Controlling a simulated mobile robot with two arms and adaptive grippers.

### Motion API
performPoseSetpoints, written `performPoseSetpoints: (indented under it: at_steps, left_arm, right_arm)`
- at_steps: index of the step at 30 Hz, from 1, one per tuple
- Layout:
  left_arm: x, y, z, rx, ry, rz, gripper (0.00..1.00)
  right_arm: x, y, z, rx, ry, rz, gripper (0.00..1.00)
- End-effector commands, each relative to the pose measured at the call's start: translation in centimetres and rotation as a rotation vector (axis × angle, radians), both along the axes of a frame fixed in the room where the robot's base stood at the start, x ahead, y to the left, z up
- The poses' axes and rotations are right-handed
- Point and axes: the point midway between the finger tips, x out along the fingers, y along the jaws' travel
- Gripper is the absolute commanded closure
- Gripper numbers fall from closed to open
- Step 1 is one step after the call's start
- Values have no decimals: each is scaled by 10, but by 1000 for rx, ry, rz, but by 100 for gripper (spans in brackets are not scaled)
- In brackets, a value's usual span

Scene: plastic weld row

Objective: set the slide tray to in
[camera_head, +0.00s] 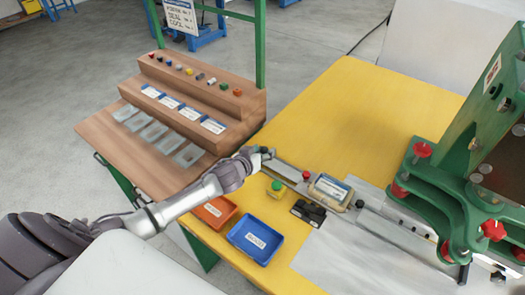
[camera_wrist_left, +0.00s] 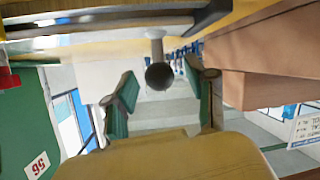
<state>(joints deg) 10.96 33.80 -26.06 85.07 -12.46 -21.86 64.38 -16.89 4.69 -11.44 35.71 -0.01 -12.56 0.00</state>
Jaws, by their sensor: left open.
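The slide tray (camera_head: 346,207) is a small beige tray with a labelled piece in it. It sits on a long grey rail (camera_head: 284,170) on the yellow table, to the left of the green press (camera_head: 440,200). My left gripper (camera_head: 268,153) is at the rail's far left end. In the left wrist view a dark round knob (camera_wrist_left: 159,76) on a short stem shows between the green-padded fingers of the open left gripper (camera_wrist_left: 158,97). I cannot tell whether the fingers touch it. My right gripper is out of view.
A red button (camera_head: 306,175) and a green button on a yellow base (camera_head: 277,187) stand near the rail. A wooden stepped rack (camera_head: 200,95) stands left. The table's back is clear.

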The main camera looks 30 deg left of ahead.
Motion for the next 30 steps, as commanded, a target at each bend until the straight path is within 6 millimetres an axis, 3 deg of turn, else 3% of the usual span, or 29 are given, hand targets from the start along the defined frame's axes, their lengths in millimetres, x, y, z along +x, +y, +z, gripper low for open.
performPoseSetpoints:
  at_steps: [8,18,26,30]
  left_arm:
    - [2,0,0,0,0,-1,44]
    - [1,0,0,0,0,0,99]
    - [1,-1,0,-1,0,-1,100]
    - [-1,-19,-1,-9,-1,-3,100]
  right_arm:
    - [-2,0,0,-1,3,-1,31]
    - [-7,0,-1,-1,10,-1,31]
    - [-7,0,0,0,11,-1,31]
    - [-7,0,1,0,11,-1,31]
